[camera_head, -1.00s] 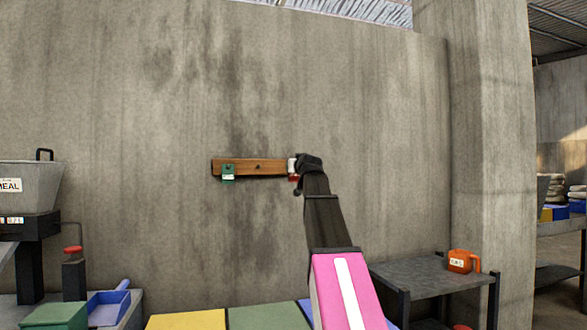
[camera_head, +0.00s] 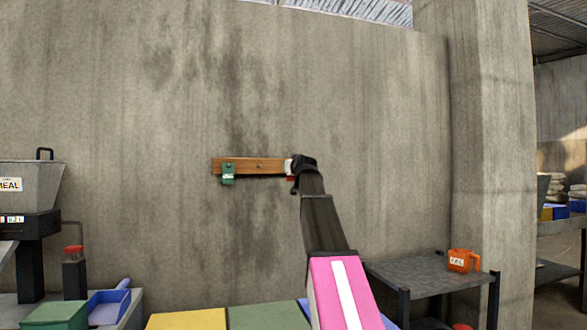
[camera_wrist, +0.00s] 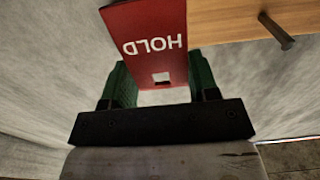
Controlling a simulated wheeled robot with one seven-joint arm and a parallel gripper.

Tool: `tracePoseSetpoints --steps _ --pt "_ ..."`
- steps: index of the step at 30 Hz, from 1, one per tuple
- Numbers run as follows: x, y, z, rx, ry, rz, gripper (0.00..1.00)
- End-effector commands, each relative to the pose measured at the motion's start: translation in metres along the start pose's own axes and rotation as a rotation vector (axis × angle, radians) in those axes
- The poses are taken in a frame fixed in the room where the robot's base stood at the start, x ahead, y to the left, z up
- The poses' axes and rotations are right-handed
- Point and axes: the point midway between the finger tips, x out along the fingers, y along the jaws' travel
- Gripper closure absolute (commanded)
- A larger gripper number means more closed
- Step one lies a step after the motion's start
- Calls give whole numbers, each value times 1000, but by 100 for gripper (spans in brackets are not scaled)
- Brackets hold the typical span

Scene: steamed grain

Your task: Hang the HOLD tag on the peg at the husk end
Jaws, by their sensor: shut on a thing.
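The red HOLD tag (camera_wrist: 150,45) shows in the wrist view with its lettering upside down and a small square hole near my gripper. My gripper (camera_wrist: 160,92) is shut on it, with a green finger on each side. In the head view my gripper (camera_head: 292,168) is at the right end of a wooden peg board (camera_head: 240,166) on the wall, and a bit of red tag (camera_head: 291,178) shows below it. A bare dark peg (camera_wrist: 277,32) sticks out of the board beside the tag. Any peg behind the tag is hidden.
A green tag (camera_head: 228,174) hangs at the board's left end. Below are yellow (camera_head: 188,320) and green (camera_head: 265,317) surfaces, and a dark side table (camera_head: 430,272) with an orange jug (camera_head: 462,261) at right. A grey meal hopper (camera_head: 30,188) stands at left.

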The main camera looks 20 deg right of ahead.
Motion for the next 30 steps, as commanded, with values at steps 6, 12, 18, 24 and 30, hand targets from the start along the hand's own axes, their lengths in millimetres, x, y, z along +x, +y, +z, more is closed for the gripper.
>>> tracePoseSetpoints --steps 6,12,18,24,30 --pt "12 0 0 0 1 0 68" --pt "22 0 0 0 1 0 68" --pt "33 0 1 0 1 0 68" --pt "43 0 1 0 0 0 68" --pt "52 0 4 0 0 0 68"
